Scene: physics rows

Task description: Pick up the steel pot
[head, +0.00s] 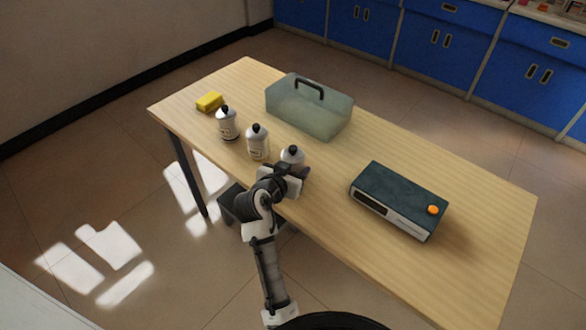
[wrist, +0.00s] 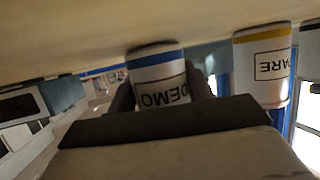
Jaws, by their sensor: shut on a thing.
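Three pale, metallic-looking pots with black lid knobs stand in a row along the table's near-left edge. The closest pot (head: 292,154) is at my gripper (head: 290,171), which hides its lower part. In the wrist view, which is upside down, this pot (wrist: 158,75) has a blue band and a label reading DEMO. My gripper (wrist: 162,92) has a dark finger on each side of it and is shut on it. The pot appears upright and at table level. The middle pot (head: 258,144) stands beside it; a yellow-banded pot (wrist: 263,65) shows at right in the wrist view.
The wooden table (head: 470,200) also holds the far pot (head: 227,124), a yellow sponge (head: 209,102), a clear bin with a dark handle (head: 320,115) and a dark green box with an orange knob (head: 395,200). Bare tabletop lies between the bin and the box.

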